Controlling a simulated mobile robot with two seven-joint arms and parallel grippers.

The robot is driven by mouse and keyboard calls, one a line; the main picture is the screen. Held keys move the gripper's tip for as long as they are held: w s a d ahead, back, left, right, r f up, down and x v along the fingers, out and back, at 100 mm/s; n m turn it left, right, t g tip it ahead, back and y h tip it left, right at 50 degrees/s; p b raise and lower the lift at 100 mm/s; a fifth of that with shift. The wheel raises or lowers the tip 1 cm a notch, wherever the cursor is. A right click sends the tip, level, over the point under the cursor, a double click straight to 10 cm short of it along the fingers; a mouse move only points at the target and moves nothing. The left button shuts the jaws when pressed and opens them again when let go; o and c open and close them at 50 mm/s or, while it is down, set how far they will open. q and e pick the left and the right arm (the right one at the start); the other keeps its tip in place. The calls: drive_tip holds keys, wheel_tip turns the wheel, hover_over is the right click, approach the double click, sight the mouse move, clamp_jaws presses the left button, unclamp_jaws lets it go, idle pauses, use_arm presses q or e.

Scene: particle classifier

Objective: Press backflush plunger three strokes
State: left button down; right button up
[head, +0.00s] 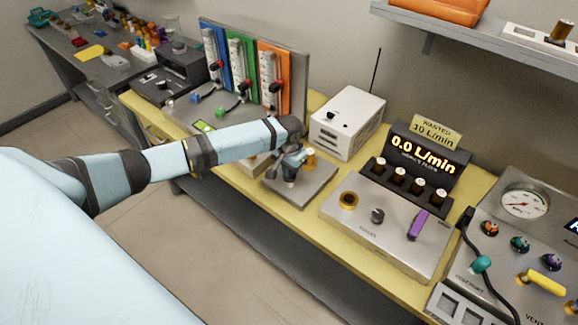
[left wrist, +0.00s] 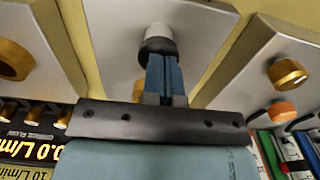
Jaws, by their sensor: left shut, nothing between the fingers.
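My left arm reaches in from the left in the head view. Its gripper (head: 289,170) points down over a small metal plate (head: 310,185) on the yellow bench. In the left wrist view, the blue fingers (left wrist: 166,78) are together with nothing between them. Their tips are at a short post with a pale grey end and a dark collar (left wrist: 157,42), which looks like the plunger. I cannot tell whether they touch it. A brass cylinder (head: 310,157) stands on the same plate just behind the gripper. My right gripper is not in view.
A white box (head: 347,122) stands behind the plate. To the right is a flow console (head: 385,225) reading 0.0 L/min, with a sign, "WANTED 10 L/min" (head: 436,132). Blue, green and orange panels (head: 242,60) stand behind the forearm. A shelf (head: 480,38) overhangs the right side.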

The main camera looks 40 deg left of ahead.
use_arm(q)
drive_tip(key=shift+s+f, duration=0.15)
drive_tip(key=shift+f, duration=0.05)
wheel_tip(320, 180, up, 5)
drive_tip(key=p, duration=0.5)
drive_tip(key=shift+p, duration=0.4)
wheel_tip(320, 180, up, 9)
drive_tip(key=b, duration=0.2)
drive_tip(key=shift+r, duration=0.2)
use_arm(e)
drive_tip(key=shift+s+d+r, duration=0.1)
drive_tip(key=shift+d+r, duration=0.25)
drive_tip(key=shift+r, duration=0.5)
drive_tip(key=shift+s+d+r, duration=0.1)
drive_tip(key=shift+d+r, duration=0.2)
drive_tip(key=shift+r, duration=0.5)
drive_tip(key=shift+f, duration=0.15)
